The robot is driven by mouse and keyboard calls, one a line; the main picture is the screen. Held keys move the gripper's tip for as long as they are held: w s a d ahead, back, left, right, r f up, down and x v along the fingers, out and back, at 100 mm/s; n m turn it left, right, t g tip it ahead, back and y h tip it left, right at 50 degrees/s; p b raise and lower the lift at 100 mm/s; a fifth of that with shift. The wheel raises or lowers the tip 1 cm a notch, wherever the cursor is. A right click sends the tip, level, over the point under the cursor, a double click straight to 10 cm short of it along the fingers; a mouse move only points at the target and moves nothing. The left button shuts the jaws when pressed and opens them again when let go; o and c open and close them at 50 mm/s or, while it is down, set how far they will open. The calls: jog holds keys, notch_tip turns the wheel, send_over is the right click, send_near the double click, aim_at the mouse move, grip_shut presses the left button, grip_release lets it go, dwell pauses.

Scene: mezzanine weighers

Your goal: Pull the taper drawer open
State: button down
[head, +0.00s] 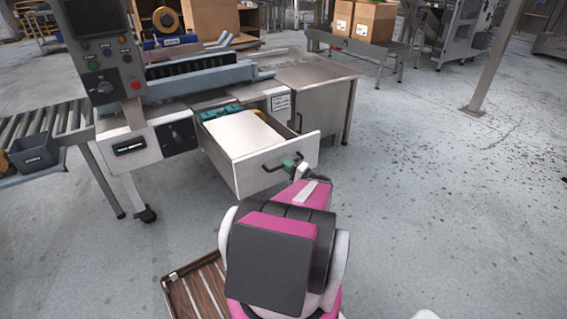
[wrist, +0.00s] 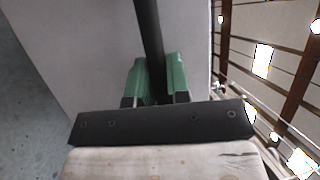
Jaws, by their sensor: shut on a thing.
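The taper drawer (head: 248,172) stands pulled out from the front of the weigher bench in the head view. Its pale front panel has a dark bar handle (head: 272,165). Inside lie a pale flat sheet or board (head: 240,135) and teal items (head: 222,113) towards the back. My gripper (head: 295,165) is at the drawer front, with its green fingers at the handle. In the wrist view my gripper (wrist: 156,80) has its two green fingers on either side of the dark handle bar (wrist: 148,35), shut on it. The pale drawer front (wrist: 85,50) lies behind.
A control panel (head: 105,60) with a red button stands at the left of the bench. A roller conveyor (head: 45,122) with a dark bin (head: 35,152) is further left. The floor at right is clear up to a post (head: 495,60).

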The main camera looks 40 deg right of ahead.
jog(key=shift+s, duration=1.05)
jog(key=c, duration=1.1)
grip_release()
jog(key=shift+s, duration=0.1)
jog(key=v, duration=1)
jog(key=shift+s+f, duration=0.2)
jog(key=shift+s, duration=0.1)
jog(key=shift+d, duration=0.1)
